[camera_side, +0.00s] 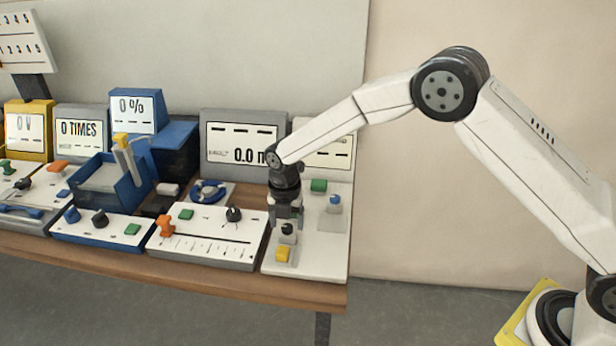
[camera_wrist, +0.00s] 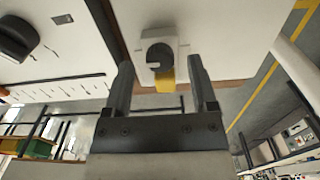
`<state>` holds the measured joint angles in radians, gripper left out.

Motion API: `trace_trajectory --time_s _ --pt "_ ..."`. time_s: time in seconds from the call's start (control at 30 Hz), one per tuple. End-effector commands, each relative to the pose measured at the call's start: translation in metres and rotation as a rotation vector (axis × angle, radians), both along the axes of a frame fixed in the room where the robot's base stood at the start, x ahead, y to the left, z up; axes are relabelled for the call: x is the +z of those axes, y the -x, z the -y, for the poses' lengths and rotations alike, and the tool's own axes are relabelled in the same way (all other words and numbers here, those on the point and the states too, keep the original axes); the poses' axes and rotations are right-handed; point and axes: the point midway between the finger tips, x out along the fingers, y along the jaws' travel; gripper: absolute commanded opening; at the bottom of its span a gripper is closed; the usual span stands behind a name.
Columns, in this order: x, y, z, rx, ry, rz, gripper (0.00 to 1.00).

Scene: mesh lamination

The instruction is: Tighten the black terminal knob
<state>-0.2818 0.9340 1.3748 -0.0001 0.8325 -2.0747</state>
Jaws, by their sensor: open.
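The black terminal knob (camera_side: 288,229) stands upright on the white panel (camera_side: 306,255) at the right end of the bench. In the wrist view the knob (camera_wrist: 157,52) is a dark round cap on a pale base. My gripper (camera_side: 286,216) points down just above the knob, its fingers partly overlapping it in the side view. In the wrist view my gripper (camera_wrist: 161,66) is open, one finger on each side of the knob's line, with visible gaps. Whether the fingertips reach down beside the knob I cannot tell.
A yellow block (camera_side: 283,254) sits just in front of the knob. A blue-topped post (camera_side: 335,204) and green button (camera_side: 319,186) stand behind to the right. A slider panel with an orange knob (camera_side: 166,226) and black dial (camera_side: 233,214) lies left. Displays (camera_side: 243,143) line the back.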

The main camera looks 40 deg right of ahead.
Motion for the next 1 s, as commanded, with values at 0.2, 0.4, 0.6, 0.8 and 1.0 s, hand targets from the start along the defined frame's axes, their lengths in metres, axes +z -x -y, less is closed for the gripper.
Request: trace_trajectory --time_s 0.2,0.4,0.6,0.8,1.0 --pt "-0.0095 -0.0001 0.0000 0.000 0.000 0.001 0.74" --pt "-0.0097 -0.0002 -0.0001 0.000 0.000 0.001 0.74" --pt "-0.0096 -0.0001 -0.0001 0.000 -0.001 0.001 0.20" --pt "-0.0095 -0.0001 -0.0001 -0.001 -0.001 0.001 0.00" --pt "-0.0094 -0.0001 -0.0001 -0.018 -0.001 0.001 0.00"
